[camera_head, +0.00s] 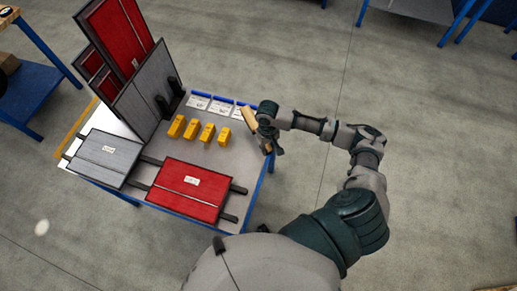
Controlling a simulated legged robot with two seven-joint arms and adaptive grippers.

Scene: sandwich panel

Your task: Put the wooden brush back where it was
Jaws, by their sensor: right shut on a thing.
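The wooden brush (249,118), a light tan bar, is held at the right end of the table (225,158), near its back right corner. My right gripper (259,131) is shut on it, and the gripper hides part of the brush. The brush is tilted. I cannot tell whether it touches the table top. My left gripper is not in view.
Several yellow blocks (208,132) stand in a row left of the brush. White cards with blue tops (221,105) line the back edge. A red panel (188,190) and a grey panel (104,157) lie in front. Upright panels (144,98) stand at the left.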

